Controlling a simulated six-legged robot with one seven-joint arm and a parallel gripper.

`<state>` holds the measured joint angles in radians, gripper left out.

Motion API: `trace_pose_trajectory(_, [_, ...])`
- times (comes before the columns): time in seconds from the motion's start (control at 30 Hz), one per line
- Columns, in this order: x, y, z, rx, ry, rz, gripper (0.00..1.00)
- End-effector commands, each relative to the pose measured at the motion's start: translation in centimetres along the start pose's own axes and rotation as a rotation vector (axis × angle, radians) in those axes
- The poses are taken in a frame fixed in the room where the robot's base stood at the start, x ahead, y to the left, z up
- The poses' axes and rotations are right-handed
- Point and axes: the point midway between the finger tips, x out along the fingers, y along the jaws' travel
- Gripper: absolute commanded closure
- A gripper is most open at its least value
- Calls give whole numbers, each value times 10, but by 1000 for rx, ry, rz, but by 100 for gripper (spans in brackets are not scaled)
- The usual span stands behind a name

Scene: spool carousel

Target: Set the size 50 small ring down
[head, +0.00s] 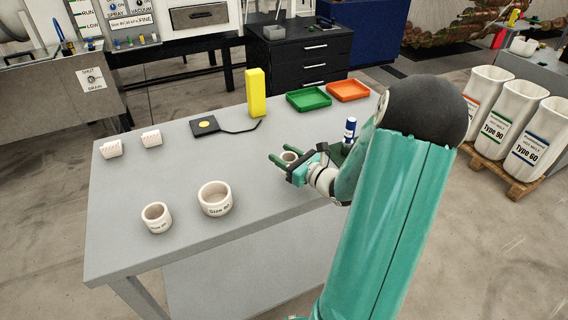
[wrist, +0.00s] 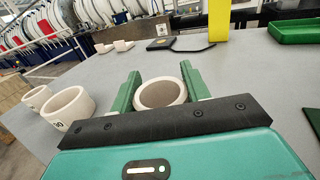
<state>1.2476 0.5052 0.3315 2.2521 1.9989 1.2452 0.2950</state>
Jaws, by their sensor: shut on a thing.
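My gripper (head: 288,159) is over the right half of the grey table. It is shut on a small off-white ring (wrist: 160,97), held between its two green fingers with the opening facing up. The ring's label is not visible, so its size cannot be read. The ring also shows in the head view (head: 289,156), partly hidden by the gripper. Whether it touches the table is not clear. Two other off-white rings stand upright on the table at the left: a larger one (head: 214,202) that seems to read Size 80, and a smaller one (head: 156,219) with an unclear label.
The grey table (head: 240,165) has free room in its middle. Two small white pieces (head: 151,138) stand at the back left. A black pad (head: 204,126), a yellow block (head: 256,93), a green tray (head: 309,99) and an orange tray (head: 348,91) line the back. A blue-and-white bottle (head: 350,129) stands near my arm.

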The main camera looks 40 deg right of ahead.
Motion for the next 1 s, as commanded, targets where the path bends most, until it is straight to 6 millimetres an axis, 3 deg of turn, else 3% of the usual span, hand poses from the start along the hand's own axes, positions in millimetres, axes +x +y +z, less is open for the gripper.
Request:
trace_pose_trajectory(0.27, [3, -2, -33, 3, 1, 0, 76])
trace_pose_trajectory(0.67, [3, -2, -37, 0, 0, 0, 76])
trace_pose_trajectory(0.7, [3, -2, -38, -1, 0, 0, 50])
trace_pose_trajectory(0.8, [3, -2, -37, -1, 0, 0, 32])
trace_pose_trajectory(1.0, [3, -2, -37, -1, 0, 0, 32])
